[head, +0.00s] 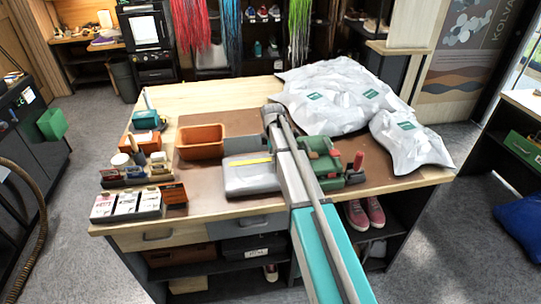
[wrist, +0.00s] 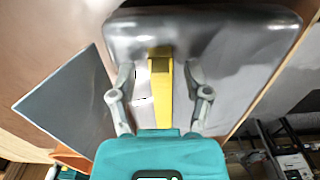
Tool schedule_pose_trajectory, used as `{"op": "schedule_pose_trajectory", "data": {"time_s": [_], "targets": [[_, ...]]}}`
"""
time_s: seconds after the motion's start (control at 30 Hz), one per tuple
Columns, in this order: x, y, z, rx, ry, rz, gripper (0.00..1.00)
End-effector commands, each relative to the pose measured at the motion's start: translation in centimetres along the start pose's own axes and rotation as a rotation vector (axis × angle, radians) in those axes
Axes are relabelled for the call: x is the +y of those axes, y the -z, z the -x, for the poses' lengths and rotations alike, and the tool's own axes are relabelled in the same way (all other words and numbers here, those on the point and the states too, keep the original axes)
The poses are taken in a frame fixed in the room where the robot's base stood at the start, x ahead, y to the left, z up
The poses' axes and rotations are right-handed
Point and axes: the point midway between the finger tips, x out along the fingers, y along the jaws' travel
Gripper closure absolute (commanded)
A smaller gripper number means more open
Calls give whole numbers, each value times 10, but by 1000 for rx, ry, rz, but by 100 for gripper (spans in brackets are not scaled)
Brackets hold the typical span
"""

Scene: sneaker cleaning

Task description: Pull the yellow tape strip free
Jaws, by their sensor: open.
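The yellow tape strip (wrist: 162,88) runs down the middle of the wrist view, with a darker band at its far end against a glossy grey case (wrist: 215,30). My gripper (wrist: 160,74) is open, one finger on each side of the strip. A clear gap shows on the right; whether either finger touches it I cannot tell. In the head view the strip (head: 253,161) lies as a thin yellow line across the grey case (head: 250,181). My arm hides its right end, and my fingertips are hidden there.
An orange bin (head: 200,141) stands behind the case. Small boxes (head: 128,204) stand at the front left. White bags (head: 335,95) cover the back right. The tabletop at the back left is clear.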

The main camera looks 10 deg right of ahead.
Motion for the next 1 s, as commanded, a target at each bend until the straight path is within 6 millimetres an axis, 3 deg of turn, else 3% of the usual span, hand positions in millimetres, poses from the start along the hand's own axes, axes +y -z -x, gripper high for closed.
{"op": "schedule_pose_trajectory", "data": {"time_s": [0.47,0.8,1.0], "targets": [[0,0,-4,0,0,0,37],[0,0,-4,0,0,-1,98],[0,-1,-4,0,0,-1,100]]}}
